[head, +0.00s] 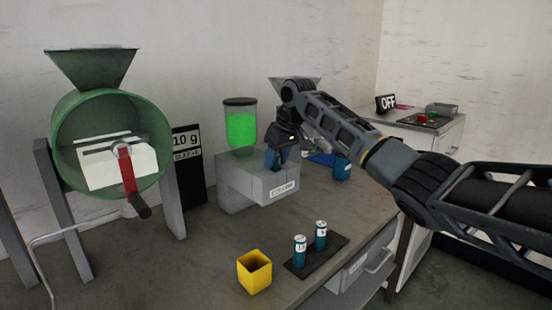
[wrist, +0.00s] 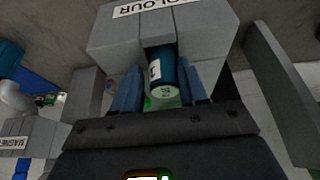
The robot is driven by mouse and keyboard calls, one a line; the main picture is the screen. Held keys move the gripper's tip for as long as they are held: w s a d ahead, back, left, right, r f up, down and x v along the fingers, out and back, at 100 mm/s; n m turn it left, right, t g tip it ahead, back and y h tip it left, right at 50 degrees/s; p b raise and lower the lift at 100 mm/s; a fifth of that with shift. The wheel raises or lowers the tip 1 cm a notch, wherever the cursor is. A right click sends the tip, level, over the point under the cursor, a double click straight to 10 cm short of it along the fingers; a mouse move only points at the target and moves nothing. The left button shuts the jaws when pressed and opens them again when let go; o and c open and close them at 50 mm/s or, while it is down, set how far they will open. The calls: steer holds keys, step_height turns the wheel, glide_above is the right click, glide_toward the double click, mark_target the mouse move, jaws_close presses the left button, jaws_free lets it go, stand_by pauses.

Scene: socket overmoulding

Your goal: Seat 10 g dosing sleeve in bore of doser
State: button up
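The doser (head: 238,185) is a grey block on the bench with a green-filled hopper (head: 241,128) on top. A dark blue sleeve with a white label and pale end (wrist: 163,75) stands between the blue fingers of my gripper (wrist: 164,85), in a recess in the doser's front (wrist: 115,35) in the wrist view. My gripper (head: 278,158) is at the doser's right end in the head view. I cannot tell whether the fingers press on the sleeve or stand just clear of it. The bore and the sleeve's depth in it are hidden.
Two blue sleeves (head: 300,250) (head: 320,235) stand on a black tray (head: 331,256) at the front. A yellow open box (head: 254,272) is left of it. A green drum machine (head: 112,140) and a "10 g" sign (head: 187,142) stand left. Another blue item (head: 342,168) is behind my arm.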

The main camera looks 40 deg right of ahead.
steer(key=shift+s+a+f, duration=0.1)
steer(key=shift+a+f, duration=0.1)
steer(key=shift+f, duration=0.25)
steer(key=shift+s+a+f, duration=0.1)
steer(key=shift+a+f, duration=0.1)
steer(key=shift+f, duration=0.2)
steer(key=shift+w, duration=0.1)
steer(key=shift+r, duration=0.25)
steer(key=w+v, duration=0.1)
steer(key=v, duration=1.2)
steer(key=shift+d+r+b, duration=0.2)
steer(key=shift+r+b, duration=0.1)
steer(key=shift+b, duration=0.05)
